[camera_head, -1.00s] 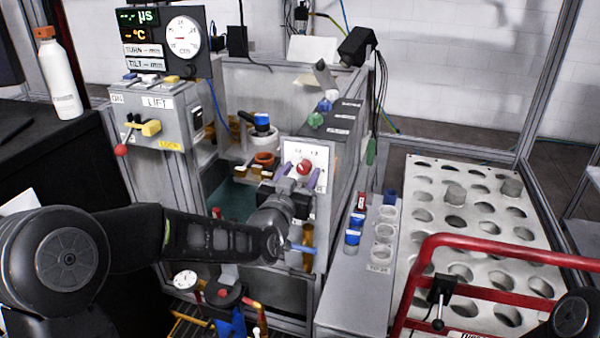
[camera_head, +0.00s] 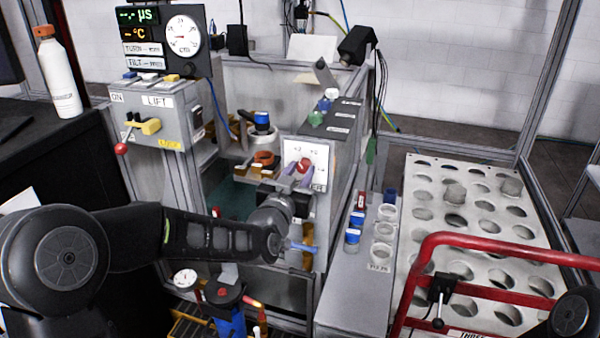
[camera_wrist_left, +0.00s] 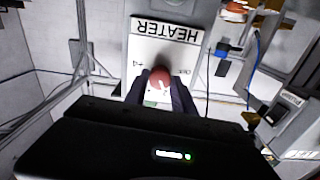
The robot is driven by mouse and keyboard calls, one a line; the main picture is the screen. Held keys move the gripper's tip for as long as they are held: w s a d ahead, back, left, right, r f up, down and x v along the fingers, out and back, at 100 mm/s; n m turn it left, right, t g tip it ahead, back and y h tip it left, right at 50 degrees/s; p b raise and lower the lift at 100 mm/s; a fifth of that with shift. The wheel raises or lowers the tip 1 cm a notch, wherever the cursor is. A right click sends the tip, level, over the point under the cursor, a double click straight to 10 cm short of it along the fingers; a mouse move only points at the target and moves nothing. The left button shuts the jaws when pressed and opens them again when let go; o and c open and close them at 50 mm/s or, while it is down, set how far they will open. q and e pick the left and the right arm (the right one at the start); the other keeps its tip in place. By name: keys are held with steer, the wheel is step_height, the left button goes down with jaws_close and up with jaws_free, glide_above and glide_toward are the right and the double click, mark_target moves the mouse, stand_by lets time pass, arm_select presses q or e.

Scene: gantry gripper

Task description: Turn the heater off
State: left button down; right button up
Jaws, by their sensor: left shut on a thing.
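The heater panel (camera_head: 319,152) is a white plate with numbers on the front of the grey cabinet. In the left wrist view its plate (camera_wrist_left: 146,53) reads HEATER upside down. A red knob (camera_head: 304,165) sits on the plate; it also shows in the left wrist view (camera_wrist_left: 159,79). My left gripper (camera_head: 294,176) is at the panel with its purple-grey fingers on either side of the knob. In the left wrist view the fingers (camera_wrist_left: 160,92) are shut on the knob. The knob's exact setting is too small to read. My right gripper is out of view.
A LIFT box (camera_head: 160,118) with a red-tipped lever stands to the left. A red tube frame (camera_head: 500,250) and a perforated rack (camera_head: 480,215) are at the right. Small bottles (camera_head: 353,236) and cups stand on a grey ledge between.

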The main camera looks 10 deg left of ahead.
arm_select(q)
steer(key=shift+f+n+b, duration=0.2)
steer(key=shift+n+b, duration=0.4)
steer(key=shift+b, duration=0.6)
steer(key=n+b, duration=0.8)
steer(key=b, duration=0.2)
steer(key=shift+b, duration=0.35)
steer(key=shift+r+n+b, duration=0.15)
steer(key=shift+n+b, duration=0.8)
steer(key=shift+n, duration=0.35)
steer(key=c, duration=1.1)
jaws_free()
steer(key=shift+o, duration=0.2)
